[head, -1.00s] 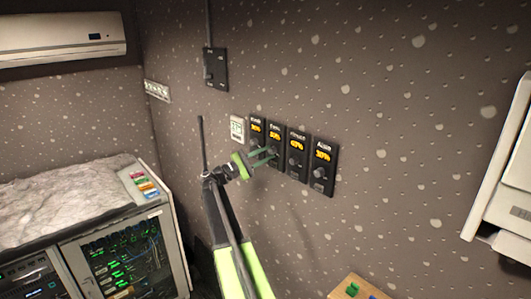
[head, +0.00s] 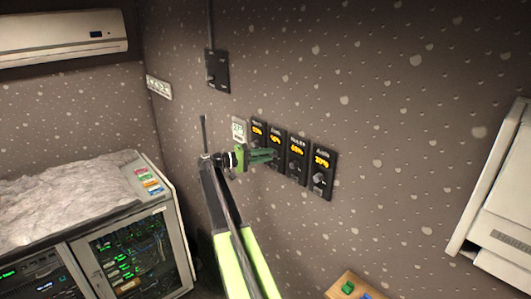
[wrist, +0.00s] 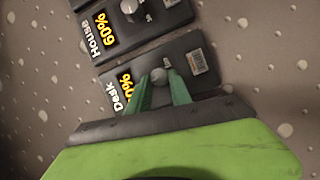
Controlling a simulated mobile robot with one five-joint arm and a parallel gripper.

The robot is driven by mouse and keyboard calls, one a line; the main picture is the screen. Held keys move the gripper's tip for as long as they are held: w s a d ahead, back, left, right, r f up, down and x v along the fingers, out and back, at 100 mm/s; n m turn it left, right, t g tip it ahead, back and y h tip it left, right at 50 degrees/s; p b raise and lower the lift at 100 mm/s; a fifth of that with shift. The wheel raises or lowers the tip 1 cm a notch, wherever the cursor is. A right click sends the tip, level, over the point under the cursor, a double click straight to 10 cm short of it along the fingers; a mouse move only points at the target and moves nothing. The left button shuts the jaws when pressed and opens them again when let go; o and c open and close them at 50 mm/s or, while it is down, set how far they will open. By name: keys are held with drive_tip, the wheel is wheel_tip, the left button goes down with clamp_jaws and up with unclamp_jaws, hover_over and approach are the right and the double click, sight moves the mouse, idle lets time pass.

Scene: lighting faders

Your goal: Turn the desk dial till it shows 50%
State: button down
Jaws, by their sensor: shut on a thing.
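The desk dial's dark panel (head: 275,137) is second from the left in a row on the wall. In the wrist view the panel (wrist: 118,78) reads "Desk". Its yellow reading ends in "0%", with the first digit partly covered by a green finger; in the head view it is too small to read surely. My gripper (head: 276,157) reaches the lower part of this panel. In the wrist view my gripper (wrist: 159,82) is shut on the round grey knob (wrist: 158,75), one finger on each side.
The House dial (head: 297,150), reading 60%, is close on the right, with another dial (head: 321,165) beyond it. One more dial (head: 258,130) and a small notice (head: 238,129) are on the left. A wall box (head: 216,70) is above.

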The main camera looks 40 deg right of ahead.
drive_tip(key=shift+r+m, duration=0.1)
drive_tip(key=shift+m, duration=0.3)
drive_tip(key=c, duration=1.2)
unclamp_jaws()
drive_tip(key=shift+o, duration=0.2)
drive_tip(key=p+v, duration=0.1)
drive_tip(key=v, duration=1.6)
drive_tip(key=shift+a, duration=0.2)
drive_tip(key=shift+r, duration=0.15)
